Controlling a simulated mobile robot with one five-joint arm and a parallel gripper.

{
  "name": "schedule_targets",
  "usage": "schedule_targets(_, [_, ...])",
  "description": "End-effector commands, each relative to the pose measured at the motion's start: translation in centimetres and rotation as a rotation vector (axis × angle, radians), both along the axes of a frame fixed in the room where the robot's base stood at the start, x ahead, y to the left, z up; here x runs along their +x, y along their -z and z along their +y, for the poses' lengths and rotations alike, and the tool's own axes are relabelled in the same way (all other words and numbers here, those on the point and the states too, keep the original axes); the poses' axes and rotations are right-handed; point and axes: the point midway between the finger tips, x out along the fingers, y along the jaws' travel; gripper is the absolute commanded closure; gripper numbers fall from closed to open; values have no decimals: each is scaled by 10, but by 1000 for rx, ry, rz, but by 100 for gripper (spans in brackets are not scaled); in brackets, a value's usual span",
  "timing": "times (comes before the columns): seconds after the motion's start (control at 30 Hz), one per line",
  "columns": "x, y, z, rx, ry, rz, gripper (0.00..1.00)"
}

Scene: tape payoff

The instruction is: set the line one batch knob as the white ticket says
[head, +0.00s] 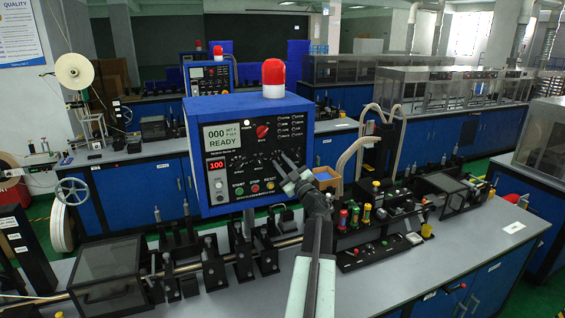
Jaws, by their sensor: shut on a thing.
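The blue control box (201,180) has a black panel with a pale screen (221,136) reading "000" and "READY", and a red "100" display (216,165). A red knob (262,132) sits at the panel's upper middle, with small dials in a row below it. My gripper (286,168) is at the right end of that row, shut on what seems to be a panel knob. The jaws hide this knob and its pointer. A white ticket (514,227) lies on the grey bench at the right; its writing is too small to read.
A red lamp (273,78) tops the box. Below the box, a rail with black clamps (240,258) crosses the bench. Right of my arm are a black rack of coloured-handled tools (370,215) and a clear-covered unit (440,188). The bench's right front is mostly clear.

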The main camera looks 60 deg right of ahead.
Motion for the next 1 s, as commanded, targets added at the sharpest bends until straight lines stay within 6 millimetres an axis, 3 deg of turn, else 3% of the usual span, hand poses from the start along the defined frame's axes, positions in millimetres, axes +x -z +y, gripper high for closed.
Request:
schedule_targets(0.6, [-2, -7, -4, -448, 2, 327, 100])
schedule_targets(1.0, [-2, -5, -4, -615, 3, 449, 100])
